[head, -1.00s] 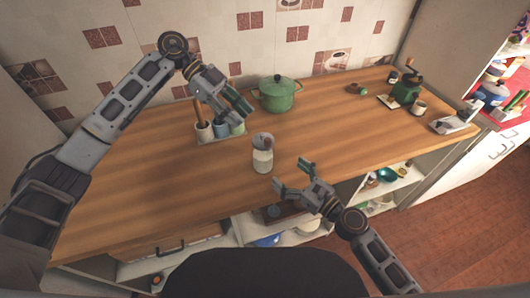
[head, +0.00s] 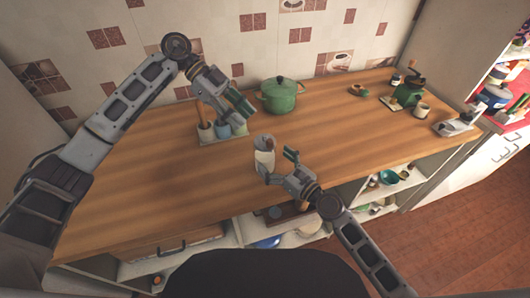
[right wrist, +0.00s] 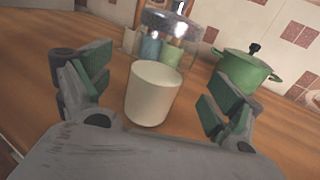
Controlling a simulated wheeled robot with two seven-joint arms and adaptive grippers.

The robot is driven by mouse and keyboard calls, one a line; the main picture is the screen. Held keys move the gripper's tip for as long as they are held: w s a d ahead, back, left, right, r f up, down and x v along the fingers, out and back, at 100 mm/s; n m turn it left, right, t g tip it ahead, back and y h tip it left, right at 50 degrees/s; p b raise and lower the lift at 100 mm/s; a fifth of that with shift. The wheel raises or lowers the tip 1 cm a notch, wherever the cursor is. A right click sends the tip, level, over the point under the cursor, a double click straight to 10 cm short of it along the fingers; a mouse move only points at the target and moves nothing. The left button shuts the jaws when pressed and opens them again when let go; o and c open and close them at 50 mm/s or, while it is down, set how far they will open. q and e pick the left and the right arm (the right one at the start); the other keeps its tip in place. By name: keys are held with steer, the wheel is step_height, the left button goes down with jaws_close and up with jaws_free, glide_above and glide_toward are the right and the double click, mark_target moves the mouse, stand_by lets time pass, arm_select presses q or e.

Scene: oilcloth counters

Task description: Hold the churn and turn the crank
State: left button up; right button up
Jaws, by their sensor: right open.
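The churn (head: 264,160), a clear jar with whitish contents and a grey top, stands upright on the wooden counter. In the right wrist view the churn (right wrist: 153,92) shows between my open fingers, its top partly cut off by the frame edge. I cannot make out the crank clearly. My right gripper (head: 277,164) is open close beside the churn, its fingers on either side; I cannot tell whether they touch it. My left gripper (head: 238,104) is raised behind and left of the churn, apart from it; I cannot tell whether its jaws are open.
A green lidded pot (head: 278,96) stands behind the churn. A holder with several cups (head: 222,131) and a wooden-handled tool is below my left gripper. A green grinder (head: 408,92) and a cup (head: 422,110) are at the far right. The counter's left side is clear.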

steer(key=shift+x, duration=2.35)
